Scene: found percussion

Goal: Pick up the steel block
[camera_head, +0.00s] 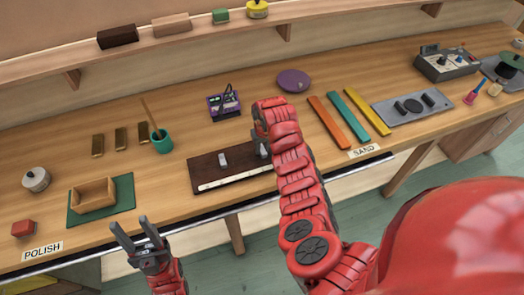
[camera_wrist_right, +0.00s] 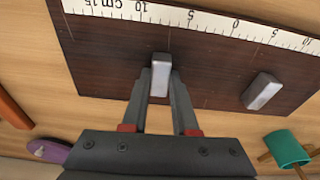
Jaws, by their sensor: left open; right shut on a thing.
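A dark brown board (camera_head: 205,178) with a white ruler strip lies on the workbench. One steel block (camera_head: 222,160) lies on the board, left of my right gripper; it also shows in the right wrist view (camera_wrist_right: 264,91). My right gripper (camera_head: 263,150) is over the board's right part. In the right wrist view (camera_wrist_right: 161,88) its fingers are shut on a second steel block (camera_wrist_right: 161,68). I cannot tell whether this block still touches the board. My left gripper (camera_head: 136,236) is open and empty in front of the bench's edge.
A teal cup (camera_head: 161,143) with a stick stands left of the board. A purple-topped box (camera_head: 224,105) and a purple disc (camera_head: 293,81) lie behind. Coloured strips (camera_head: 344,118) lie to the right, a wooden box (camera_head: 93,196) to the left.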

